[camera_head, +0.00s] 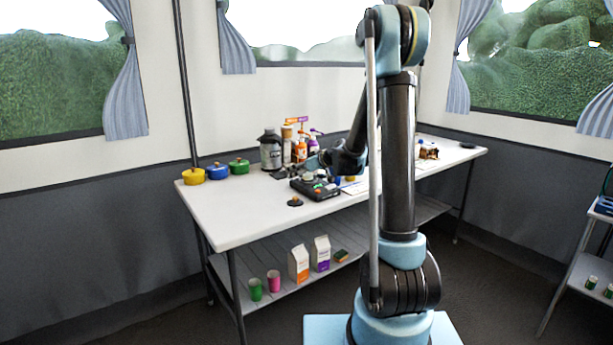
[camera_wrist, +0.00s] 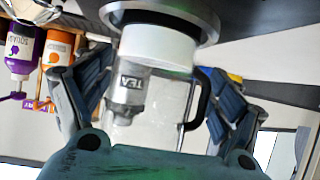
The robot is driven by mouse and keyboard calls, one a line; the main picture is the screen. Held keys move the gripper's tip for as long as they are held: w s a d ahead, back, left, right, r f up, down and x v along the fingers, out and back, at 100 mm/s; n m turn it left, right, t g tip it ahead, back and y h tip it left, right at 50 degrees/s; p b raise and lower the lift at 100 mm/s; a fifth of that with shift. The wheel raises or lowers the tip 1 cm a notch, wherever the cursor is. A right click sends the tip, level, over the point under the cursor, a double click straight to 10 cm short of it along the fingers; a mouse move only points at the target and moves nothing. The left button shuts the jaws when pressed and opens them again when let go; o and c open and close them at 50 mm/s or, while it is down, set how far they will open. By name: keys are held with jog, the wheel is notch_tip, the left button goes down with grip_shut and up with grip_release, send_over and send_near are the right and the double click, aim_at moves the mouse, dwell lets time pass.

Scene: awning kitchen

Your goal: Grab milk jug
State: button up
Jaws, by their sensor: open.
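In the wrist view, which looks upside down, a clear jug (camera_wrist: 145,95) with a white band and a black handle shows between my gripper's spread dark fingers (camera_wrist: 155,105). The fingers lie on either side of it with visible gaps. Its lower part in the picture is hidden behind my gripper's body. In the head view, a grey jug-like vessel (camera_head: 270,152) with a dark top stands on the white table (camera_head: 240,214). I cannot tell for sure whether it is the same jug. My gripper (camera_head: 311,164) is open above the table, to the right of that vessel.
Orange and purple bottles (camera_head: 302,145) stand beside the vessel. Yellow, blue and green pots (camera_head: 217,171) are at the left. A black appliance (camera_head: 315,188) sits below my gripper. Cartons (camera_head: 298,263) and cups stand on the lower shelf. The table's left front is mostly clear.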

jog(key=shift+w+a+f, duration=0.1)
jog(key=shift+a, duration=0.05)
jog(key=shift+c, duration=0.6)
jog(key=c, duration=1.2)
jog(key=shift+c, duration=0.3)
